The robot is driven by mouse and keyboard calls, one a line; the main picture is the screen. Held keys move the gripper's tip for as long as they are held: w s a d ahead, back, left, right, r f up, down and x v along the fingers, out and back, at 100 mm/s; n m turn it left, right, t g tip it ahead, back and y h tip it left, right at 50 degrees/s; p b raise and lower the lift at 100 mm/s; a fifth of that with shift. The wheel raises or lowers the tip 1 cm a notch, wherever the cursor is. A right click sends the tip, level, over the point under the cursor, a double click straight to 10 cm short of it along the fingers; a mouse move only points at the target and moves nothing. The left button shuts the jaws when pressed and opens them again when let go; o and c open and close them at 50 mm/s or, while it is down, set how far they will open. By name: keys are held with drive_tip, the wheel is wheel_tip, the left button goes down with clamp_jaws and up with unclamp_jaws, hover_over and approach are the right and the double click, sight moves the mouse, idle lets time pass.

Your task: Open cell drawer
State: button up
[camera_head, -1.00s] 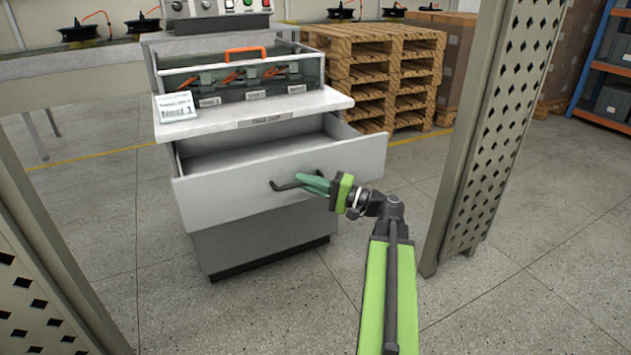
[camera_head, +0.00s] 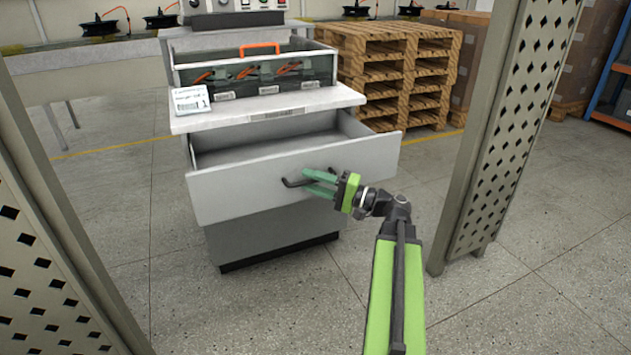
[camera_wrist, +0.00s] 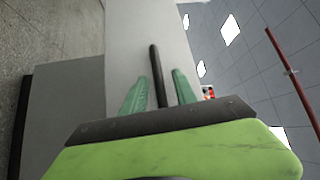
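The cell drawer (camera_head: 240,187) is a light grey drawer under the workstation top, and it stands pulled out with its empty-looking inside showing. Its dark bar handle (camera_head: 296,183) is on the front panel. My gripper (camera_head: 320,183) is at the handle, its two green fingers spread apart. In the wrist view the handle (camera_wrist: 157,75) lies between the fingers (camera_wrist: 155,92), with a gap on each side. The drawer front (camera_wrist: 125,45) is behind it.
A clear bin with an orange handle (camera_head: 258,48) and a label card (camera_head: 190,100) sit on the workstation top. Perforated posts stand at left (camera_head: 50,230) and right (camera_head: 505,130). Wooden pallets (camera_head: 390,75) are stacked behind. The floor in front of the drawer is clear.

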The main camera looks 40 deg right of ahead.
drive_tip(key=shift+s+d, duration=0.1)
drive_tip(key=shift+d, duration=0.05)
drive_tip(key=b+v, duration=0.2)
drive_tip(key=v, duration=1.5)
drive_tip(key=shift+s, duration=0.1)
